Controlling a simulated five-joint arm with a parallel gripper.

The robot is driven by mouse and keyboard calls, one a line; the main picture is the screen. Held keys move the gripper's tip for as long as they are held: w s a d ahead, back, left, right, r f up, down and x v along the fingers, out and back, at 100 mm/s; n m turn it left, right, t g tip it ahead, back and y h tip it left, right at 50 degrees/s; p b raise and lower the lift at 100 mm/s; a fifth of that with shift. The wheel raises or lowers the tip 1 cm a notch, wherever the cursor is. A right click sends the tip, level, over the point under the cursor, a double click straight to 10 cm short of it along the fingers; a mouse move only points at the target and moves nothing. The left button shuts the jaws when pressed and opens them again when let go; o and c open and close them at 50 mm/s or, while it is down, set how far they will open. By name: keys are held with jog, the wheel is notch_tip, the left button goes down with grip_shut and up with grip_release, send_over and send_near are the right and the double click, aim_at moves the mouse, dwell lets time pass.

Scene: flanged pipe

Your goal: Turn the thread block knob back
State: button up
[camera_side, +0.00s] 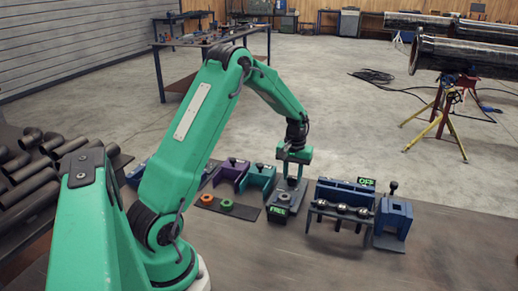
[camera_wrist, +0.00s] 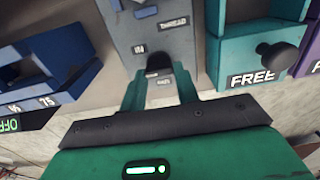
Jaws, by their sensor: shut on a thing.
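The thread block (camera_side: 284,198) is a grey block on the bench in the side view, with a lit green sign on its front that seems to read FREE. In the wrist view the thread block (camera_wrist: 153,35) carries a THREAD label and a small IN label. My gripper (camera_side: 292,174) points down over the block in the side view. In the wrist view the two green fingers of my gripper (camera_wrist: 159,80) are shut on the dark knob (camera_wrist: 158,62), one on each side. The fingers and a small tag partly hide the knob.
Right of the block stand a blue fixture (camera_side: 345,192) with several steel balls, an OFF sign (camera_side: 366,182) and a blue block with a knob (camera_side: 393,215). To the left are teal (camera_side: 258,178) and purple (camera_side: 229,172) blocks and a dark plate with rings (camera_side: 227,206). The bench front is clear.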

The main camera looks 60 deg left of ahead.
jog(key=shift+r, duration=0.1)
jog(key=o, duration=1)
notch_tip(320, 180, up, 6)
jog(key=shift+r, duration=0.9)
jog(key=shift+d+r, duration=0.1)
